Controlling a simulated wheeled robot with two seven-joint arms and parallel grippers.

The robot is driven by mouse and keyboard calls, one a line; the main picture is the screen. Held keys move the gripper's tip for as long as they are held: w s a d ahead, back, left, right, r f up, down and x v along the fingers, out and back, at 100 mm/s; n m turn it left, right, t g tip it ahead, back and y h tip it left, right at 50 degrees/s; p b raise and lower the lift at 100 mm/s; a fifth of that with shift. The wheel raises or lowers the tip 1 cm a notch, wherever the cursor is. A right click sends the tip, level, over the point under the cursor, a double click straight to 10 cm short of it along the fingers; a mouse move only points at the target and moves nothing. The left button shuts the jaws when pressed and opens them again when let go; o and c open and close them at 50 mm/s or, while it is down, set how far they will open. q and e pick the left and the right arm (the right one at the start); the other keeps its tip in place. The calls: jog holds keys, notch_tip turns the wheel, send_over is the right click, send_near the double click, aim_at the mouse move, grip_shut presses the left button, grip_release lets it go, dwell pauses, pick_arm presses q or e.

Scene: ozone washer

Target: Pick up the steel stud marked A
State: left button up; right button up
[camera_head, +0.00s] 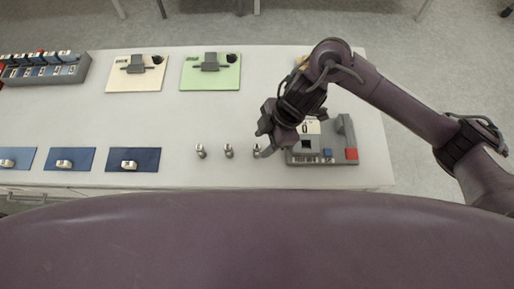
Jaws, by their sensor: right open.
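Three small steel studs stand in a row near the front edge of the table: a left stud (200,151), a middle stud (228,150) and a right stud (257,151). Any letter on them is too small to read, so I cannot tell which is marked A. My right gripper (262,143) is open, with its fingers pointing down beside and partly over the right stud. I cannot tell whether it touches that stud. My left gripper is out of view.
A grey device (346,130) with red and blue buttons stands just right of the gripper, partly under my arm. Blue pads (83,152) with small parts lie at the left. Cream (150,84) and green (225,82) plates lie at the back. The table middle is clear.

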aim_at(259, 146)
jog(key=x, duration=0.2)
jog(key=shift+a+f, duration=0.35)
jog(key=shift+f, duration=0.15)
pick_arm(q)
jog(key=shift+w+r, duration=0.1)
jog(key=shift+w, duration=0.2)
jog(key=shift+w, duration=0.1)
pick_arm(e)
jog(key=shift+c, duration=0.4)
grip_shut()
jog(key=shift+r, duration=0.15)
